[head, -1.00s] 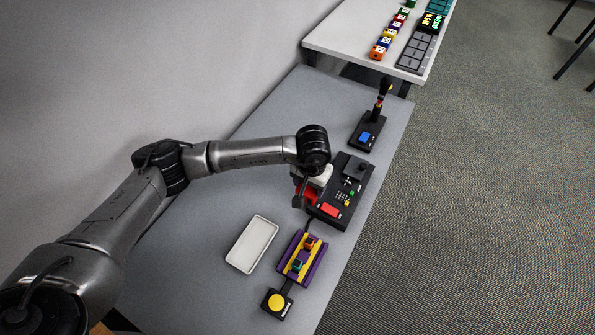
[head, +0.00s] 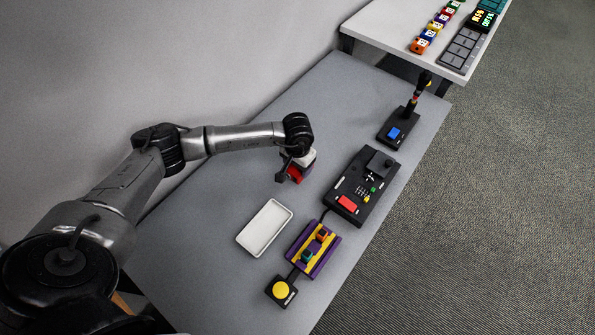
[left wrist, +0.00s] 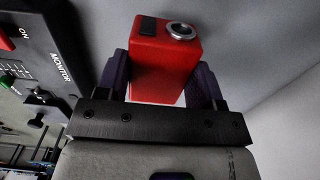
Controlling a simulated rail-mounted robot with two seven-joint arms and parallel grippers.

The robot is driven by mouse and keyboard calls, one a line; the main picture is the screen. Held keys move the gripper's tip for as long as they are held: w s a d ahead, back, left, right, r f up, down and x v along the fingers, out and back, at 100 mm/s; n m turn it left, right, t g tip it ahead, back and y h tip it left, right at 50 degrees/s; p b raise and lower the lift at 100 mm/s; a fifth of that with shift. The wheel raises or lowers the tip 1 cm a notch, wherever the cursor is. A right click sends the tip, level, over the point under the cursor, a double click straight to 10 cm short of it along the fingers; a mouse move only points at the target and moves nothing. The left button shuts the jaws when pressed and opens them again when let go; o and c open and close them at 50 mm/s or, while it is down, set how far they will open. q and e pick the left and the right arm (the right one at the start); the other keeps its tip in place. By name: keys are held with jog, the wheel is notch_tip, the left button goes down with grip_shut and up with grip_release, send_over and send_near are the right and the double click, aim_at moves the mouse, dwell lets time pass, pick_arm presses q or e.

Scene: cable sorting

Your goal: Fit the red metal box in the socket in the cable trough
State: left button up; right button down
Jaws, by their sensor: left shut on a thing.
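My left gripper (head: 288,175) is shut on the red metal box (left wrist: 165,68). In the left wrist view the box is between the two dark fingers, with a round metal ring and a black patch on its end face. In the head view the red box (head: 295,174) shows partly below the wrist, above the table left of the black monitor panel. The cable trough (head: 300,240), purple with a yellow inside, lies at the front of the table, below and right of the gripper. It holds an orange box (head: 322,234) and a green box (head: 307,256). My right gripper is not in view.
A white tray (head: 249,247) lies left of the trough. A black panel (head: 345,185) with a red button and a black stand (head: 388,137) with a blue screen are on the right. A yellow button box (head: 280,290) is in front. A white table (head: 375,29) stands behind.

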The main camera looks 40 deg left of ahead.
aim_at(298, 171)
pick_arm(q)
jog(key=shift+f, duration=2)
jog(key=shift+b, duration=0.3)
jog(key=shift+f, duration=0.15)
jog(key=o, duration=1.2)
jog(key=shift+c, duration=0.2)
jog(key=shift+r, duration=0.25)
notch_tip(298, 171, up, 10)
jog(key=shift+a+r+p, duration=0.1)
jog(key=shift+r+p, duration=0.1)
jog(key=shift+p, duration=0.5)
jog(key=shift+o, duration=0.4)
jog(key=shift+r, duration=0.7)
